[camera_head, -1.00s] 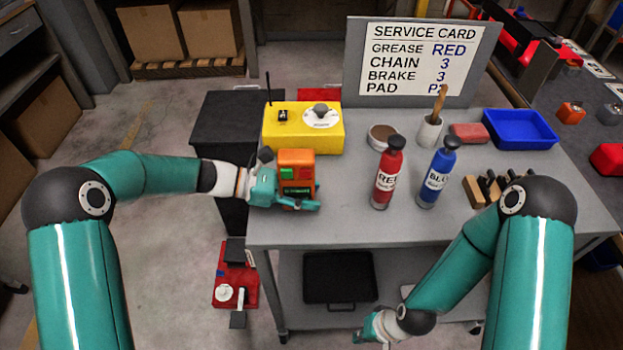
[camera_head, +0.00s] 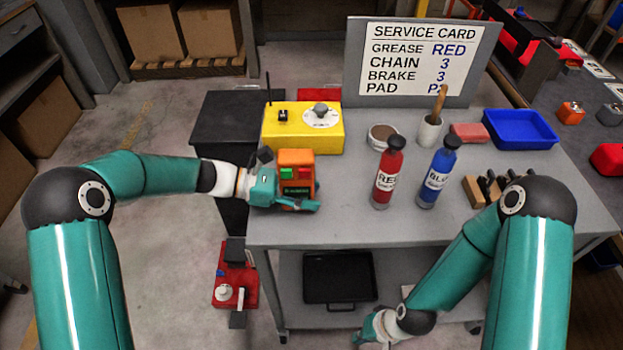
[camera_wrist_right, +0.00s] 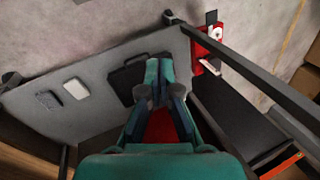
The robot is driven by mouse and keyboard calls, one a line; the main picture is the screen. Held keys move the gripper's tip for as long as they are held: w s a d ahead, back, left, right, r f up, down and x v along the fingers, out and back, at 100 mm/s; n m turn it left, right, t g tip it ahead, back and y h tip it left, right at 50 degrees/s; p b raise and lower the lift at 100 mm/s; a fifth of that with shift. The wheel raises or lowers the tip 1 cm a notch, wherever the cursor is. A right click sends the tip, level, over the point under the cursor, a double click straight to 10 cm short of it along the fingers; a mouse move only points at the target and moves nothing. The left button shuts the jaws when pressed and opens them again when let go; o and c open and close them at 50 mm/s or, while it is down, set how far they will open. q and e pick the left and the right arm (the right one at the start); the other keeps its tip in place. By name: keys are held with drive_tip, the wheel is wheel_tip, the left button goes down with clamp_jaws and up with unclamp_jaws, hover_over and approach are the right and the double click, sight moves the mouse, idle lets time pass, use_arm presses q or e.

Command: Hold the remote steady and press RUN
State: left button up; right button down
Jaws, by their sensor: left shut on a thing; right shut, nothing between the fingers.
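The orange remote (camera_head: 296,157) is at the left front part of the grey cart top (camera_head: 350,222), with its face toward me. A green button (camera_head: 287,174) and a red button (camera_head: 305,173) show on it, above a dark label panel. My left gripper (camera_head: 284,186) is shut on the remote from the left, and its fingers hide part of the sides and bottom. I cannot tell whether the remote touches the cart. My right gripper (camera_head: 368,328) is low in front of the cart, shut and empty; it also shows in the right wrist view (camera_wrist_right: 158,88).
A yellow box (camera_head: 300,140) with a knob stands behind the remote. Red (camera_head: 386,175) and blue (camera_head: 437,175) bottles stand to its right. A service card (camera_head: 423,60) is at the back. A black case (camera_head: 338,278) lies on the lower shelf. Cart top between remote and red bottle is clear.

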sight(286, 174)
drive_tip(key=w+a+r+m+t, duration=0.2)
drive_tip(key=w+a+r+m, duration=0.15)
drive_tip(key=r, duration=0.45)
drive_tip(key=w+a+r+m+t+y, duration=0.1)
drive_tip(key=w+a+r+m, duration=0.2)
drive_tip(key=r, duration=0.5)
drive_tip(key=w+a+r+m+t, duration=0.1)
drive_tip(key=w+r+m+t, duration=0.15)
drive_tip(key=r+m, duration=0.4)
drive_tip(key=a+r+n+t, duration=0.1)
drive_tip(key=a+r+n, duration=0.1)
drive_tip(key=a+r, duration=0.2)
drive_tip(key=s+a+r+n+t+h, duration=0.1)
drive_tip(key=a+r, duration=0.3)
drive_tip(key=r, duration=0.6)
drive_tip(key=shift+s+a+n+t, duration=0.25)
drive_tip(key=shift+s+n+t, duration=0.05)
drive_tip(key=shift+n+t, duration=0.2)
drive_tip(key=w, duration=0.8)
drive_tip(key=shift+w, duration=0.4)
